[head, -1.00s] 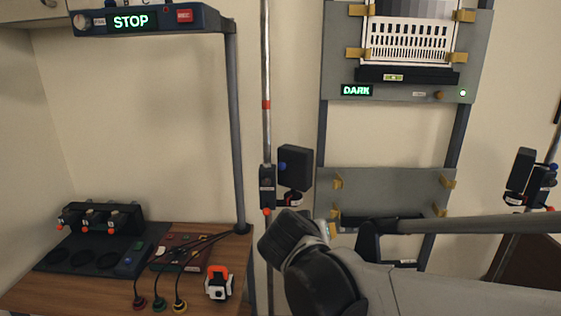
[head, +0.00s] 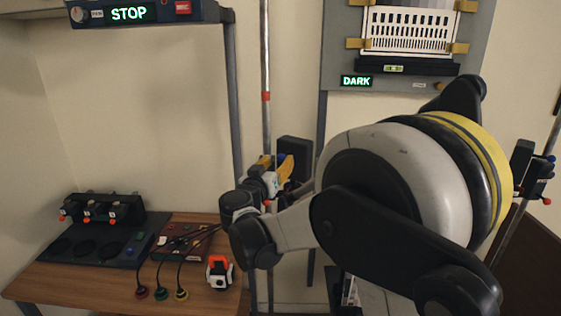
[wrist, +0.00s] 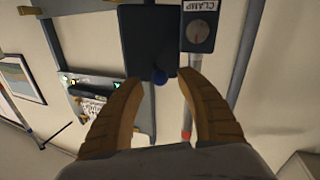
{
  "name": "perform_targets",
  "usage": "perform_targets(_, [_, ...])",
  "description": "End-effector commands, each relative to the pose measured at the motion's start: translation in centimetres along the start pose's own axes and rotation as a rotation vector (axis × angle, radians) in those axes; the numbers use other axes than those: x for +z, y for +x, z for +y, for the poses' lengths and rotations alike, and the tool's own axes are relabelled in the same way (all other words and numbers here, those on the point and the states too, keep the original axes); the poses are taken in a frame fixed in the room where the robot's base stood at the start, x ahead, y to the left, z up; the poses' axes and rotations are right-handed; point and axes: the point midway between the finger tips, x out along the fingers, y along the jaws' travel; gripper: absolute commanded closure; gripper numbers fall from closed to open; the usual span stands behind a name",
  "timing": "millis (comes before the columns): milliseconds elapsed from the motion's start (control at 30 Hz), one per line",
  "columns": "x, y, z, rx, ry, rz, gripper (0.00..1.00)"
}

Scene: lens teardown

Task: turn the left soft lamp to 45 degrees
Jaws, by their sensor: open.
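The left soft lamp (head: 296,150) is a dark box on the pole left of the chart stand, partly hidden behind my gripper (head: 275,167). In the wrist view the lamp (wrist: 148,35) is a dark panel just beyond my gripper (wrist: 165,82). I see no clear contact with the knob. A clamp block with a dial (wrist: 199,30) sits beside the lamp on the pole. The lamp's angle is hard to read.
A similar right lamp (head: 521,163) stands on another pole, beyond my arm. The chart stand (head: 335,55) shows a DARK sign, and my arm covers its lower part. A wooden bench (head: 205,290) at left holds a dark lens station, cables and an orange-white device.

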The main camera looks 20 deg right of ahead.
Motion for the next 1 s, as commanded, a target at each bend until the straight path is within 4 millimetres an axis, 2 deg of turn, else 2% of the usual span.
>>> perform_targets(100, [0.1, 1.8, 0.0, 0.002, 0.0, -0.001, 0.56])
perform_targets(200, [0.1, 2.6, 0.0, 0.001, 0.0, -0.001, 0.56])
perform_targets(533, [0.0, 3.0, 0.0, 0.0, 0.0, -0.001, 0.56])
perform_targets(567, [0.0, 3.0, 0.0, 0.0, 0.0, -0.001, 0.6])
perform_targets(600, [0.0, 3.0, 0.0, 0.0, 0.0, -0.001, 0.72])
perform_targets(700, [0.0, 3.0, 0.0, 0.0, 0.0, -0.001, 1.0])
perform_targets(1000, [-0.2, 3.3, -0.7, 0.066, 0.0, -0.012, 1.0])
